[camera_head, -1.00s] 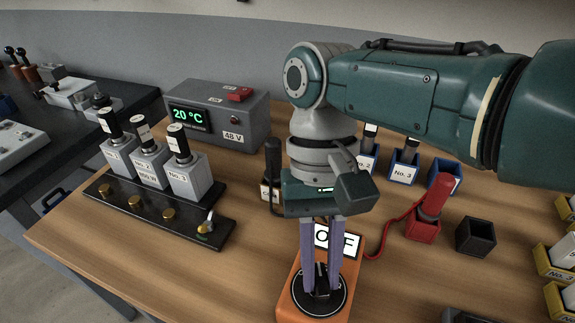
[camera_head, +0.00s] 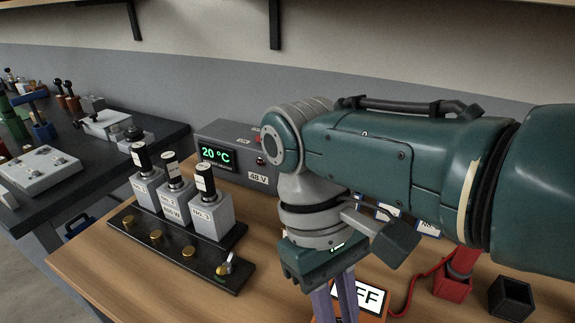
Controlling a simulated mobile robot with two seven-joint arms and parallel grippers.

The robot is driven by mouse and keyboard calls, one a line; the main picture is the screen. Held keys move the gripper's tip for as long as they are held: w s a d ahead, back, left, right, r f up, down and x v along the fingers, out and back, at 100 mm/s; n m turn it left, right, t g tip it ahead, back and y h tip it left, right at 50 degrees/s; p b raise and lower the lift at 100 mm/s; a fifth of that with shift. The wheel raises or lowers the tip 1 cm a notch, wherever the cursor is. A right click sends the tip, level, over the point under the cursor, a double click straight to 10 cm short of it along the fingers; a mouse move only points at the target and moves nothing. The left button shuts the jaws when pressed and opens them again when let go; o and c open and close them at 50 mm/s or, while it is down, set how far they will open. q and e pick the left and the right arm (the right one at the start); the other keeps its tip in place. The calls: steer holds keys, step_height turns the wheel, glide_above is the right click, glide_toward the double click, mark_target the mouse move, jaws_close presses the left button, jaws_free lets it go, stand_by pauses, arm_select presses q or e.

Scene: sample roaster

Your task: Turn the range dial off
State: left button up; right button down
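The orange meter with the range dial is mostly below the lower edge of the head view. Its white screen (camera_head: 362,299) shows at the bottom, partly hidden by my gripper, with the letters "FF" readable. The dial itself is out of view. My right arm comes in from the right, and its gripper (camera_head: 335,305) points down over the meter. Its purple fingers run off the lower edge, so their tips and anything between them are hidden. My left gripper is not in view.
A black strip (camera_head: 130,237) with brass knobs and several grey labelled blocks stands left. A grey 48 V supply box (camera_head: 262,178) reading 20 °C is behind my arm. A red holder (camera_head: 452,287) and an open black box (camera_head: 511,298) are at right.

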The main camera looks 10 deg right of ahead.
steer(key=shift+f, duration=0.1)
steer(key=c, duration=0.8)
jaws_free()
steer(key=v, duration=1)
steer(key=shift+s, duration=0.15)
